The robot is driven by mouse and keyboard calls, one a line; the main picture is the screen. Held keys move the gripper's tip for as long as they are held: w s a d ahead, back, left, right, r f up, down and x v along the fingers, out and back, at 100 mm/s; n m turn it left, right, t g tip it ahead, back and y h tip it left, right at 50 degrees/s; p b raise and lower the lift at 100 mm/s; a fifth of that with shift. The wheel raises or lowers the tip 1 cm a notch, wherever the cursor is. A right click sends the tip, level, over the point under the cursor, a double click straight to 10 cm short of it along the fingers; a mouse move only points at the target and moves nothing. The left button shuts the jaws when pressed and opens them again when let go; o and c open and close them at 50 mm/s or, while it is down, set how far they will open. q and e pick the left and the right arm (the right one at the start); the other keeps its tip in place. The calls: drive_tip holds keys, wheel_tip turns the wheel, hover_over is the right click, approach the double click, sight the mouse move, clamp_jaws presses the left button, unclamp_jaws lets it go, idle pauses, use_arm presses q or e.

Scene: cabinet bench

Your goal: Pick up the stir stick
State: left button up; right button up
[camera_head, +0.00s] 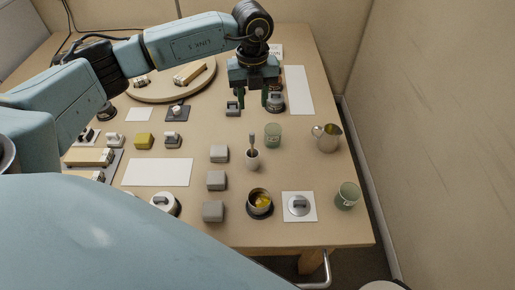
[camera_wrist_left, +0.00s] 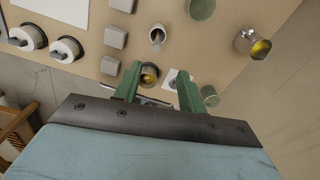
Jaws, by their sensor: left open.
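In the left wrist view the stick (camera_wrist_left: 157,42) shows small inside the cup (camera_wrist_left: 158,33), beyond the fingertips. My left gripper (camera_head: 253,100) is open and empty, above the bench and farther back than the cup. Its two green fingers (camera_wrist_left: 158,88) are spread apart in the wrist view. My right gripper is not in view.
A green glass (camera_head: 273,135) stands close to the cup's right, with a metal pitcher (camera_head: 327,138) farther right. Grey blocks (camera_head: 219,153) line its left. A dark bowl with yellow contents (camera_head: 260,202) and a green cup (camera_head: 347,196) stand nearer the front edge.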

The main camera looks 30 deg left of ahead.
sight(252, 133)
use_arm(q)
wheel_tip(252, 133, down, 8)
drive_tip(key=shift+r, duration=0.1)
drive_tip(key=f, duration=0.5)
drive_tip(key=shift+s+f, duration=0.3)
drive_tip(key=shift+s, duration=0.05)
clamp_jaws()
